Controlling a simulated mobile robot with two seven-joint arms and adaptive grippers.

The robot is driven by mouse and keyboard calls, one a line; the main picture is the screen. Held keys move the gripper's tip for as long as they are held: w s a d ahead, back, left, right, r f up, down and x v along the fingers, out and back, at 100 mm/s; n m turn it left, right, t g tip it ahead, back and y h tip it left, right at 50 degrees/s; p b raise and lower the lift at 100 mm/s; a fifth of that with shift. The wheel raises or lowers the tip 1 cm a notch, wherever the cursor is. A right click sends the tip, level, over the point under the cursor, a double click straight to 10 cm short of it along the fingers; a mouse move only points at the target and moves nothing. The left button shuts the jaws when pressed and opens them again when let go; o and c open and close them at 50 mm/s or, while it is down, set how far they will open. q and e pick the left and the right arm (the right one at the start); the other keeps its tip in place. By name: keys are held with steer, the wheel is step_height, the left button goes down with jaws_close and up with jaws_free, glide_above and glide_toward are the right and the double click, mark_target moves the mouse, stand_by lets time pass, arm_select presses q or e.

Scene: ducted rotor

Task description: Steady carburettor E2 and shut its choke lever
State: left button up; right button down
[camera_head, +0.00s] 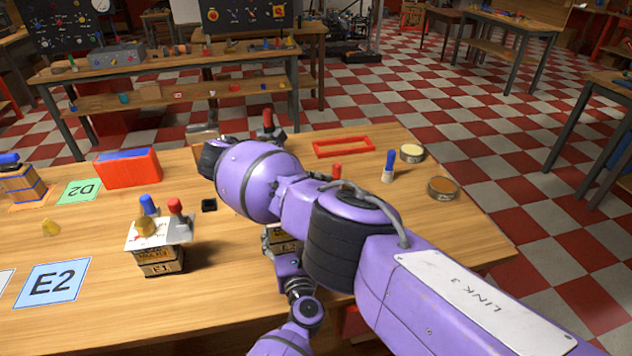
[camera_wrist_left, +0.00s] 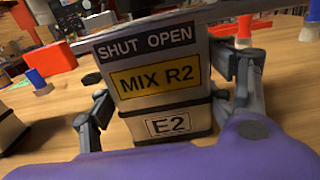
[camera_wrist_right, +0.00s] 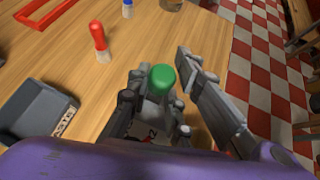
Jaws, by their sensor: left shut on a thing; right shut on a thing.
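Carburettor E2 (camera_wrist_left: 160,80) stands on the table in the left wrist view, with "SHUT OPEN", "MIX R2" and "E2" labels. My left gripper (camera_wrist_left: 168,108) is shut on its body, one finger on each side. In the head view only a sliver of E2 (camera_head: 284,245) shows; my right arm hides the rest. In the right wrist view a green-knobbed lever (camera_wrist_right: 161,79) stands between the fingers of my right gripper (camera_wrist_right: 160,92), which is shut on it. My right fingers are hidden in the head view. The lever's angle against the SHUT and OPEN marks cannot be told.
Carburettor E1 (camera_head: 160,258), with blue and red knobs, stands to the left. An E2 mat (camera_head: 52,284) and a D2 mat (camera_head: 80,192) lie on the table. A red box (camera_head: 128,172), red frame (camera_head: 344,147), blue-topped peg (camera_head: 389,167) and two round tins (camera_head: 443,188) are nearby.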

arm_select(q)
steer(key=shift+d, duration=0.3)
arm_select(e)
steer(key=shift+s+a+f, duration=0.2)
steer(key=shift+a+f, duration=0.05)
steer(key=shift+a, duration=0.05)
steer(key=c, duration=1.7)
jaws_free()
steer(key=shift+c, duration=0.2)
arm_select(q)
steer(key=shift+a, duration=0.1)
arm_select(e)
steer(key=shift+o, duration=0.4)
steer(key=shift+d, duration=0.15)
steer(key=shift+w+r, duration=0.1)
arm_select(q)
steer(key=shift+a, duration=0.2)
arm_select(e)
steer(key=v, duration=1.2)
arm_select(q)
steer(key=o, duration=1.5)
